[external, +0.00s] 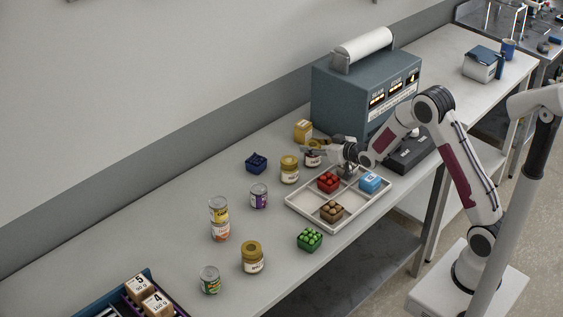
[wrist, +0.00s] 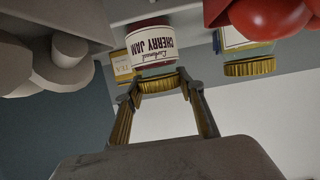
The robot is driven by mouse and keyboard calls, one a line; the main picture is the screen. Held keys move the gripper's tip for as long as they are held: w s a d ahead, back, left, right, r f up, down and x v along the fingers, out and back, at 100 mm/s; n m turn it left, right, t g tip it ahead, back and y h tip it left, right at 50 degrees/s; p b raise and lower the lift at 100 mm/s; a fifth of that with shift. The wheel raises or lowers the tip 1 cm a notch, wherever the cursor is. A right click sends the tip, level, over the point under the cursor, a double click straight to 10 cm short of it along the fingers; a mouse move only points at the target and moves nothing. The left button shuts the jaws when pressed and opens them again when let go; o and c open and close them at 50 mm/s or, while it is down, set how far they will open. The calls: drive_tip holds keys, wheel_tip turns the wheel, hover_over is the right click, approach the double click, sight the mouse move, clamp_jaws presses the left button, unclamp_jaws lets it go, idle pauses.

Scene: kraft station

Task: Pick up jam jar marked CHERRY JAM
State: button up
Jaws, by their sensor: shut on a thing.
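The cherry jam jar (wrist: 152,42) fills the upper middle of the wrist view, upside down there, with a white label reading CHERRY JAM and a gold lid. My gripper (wrist: 160,86) is shut on it, one finger on each side of the lid. In the external view the jar (external: 313,160) is upright beneath my gripper (external: 313,148), which hides part of its top. It is behind the tray, in front of the yellow tea box (external: 303,131). I cannot tell whether its base touches the table.
A second gold-lidded jar (external: 289,170) stands close left of it. A blue-grey machine (external: 345,95) stands behind.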

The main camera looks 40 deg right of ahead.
drive_tip(key=shift+r, duration=0.15)
drive_tip(key=shift+r, duration=4.9)
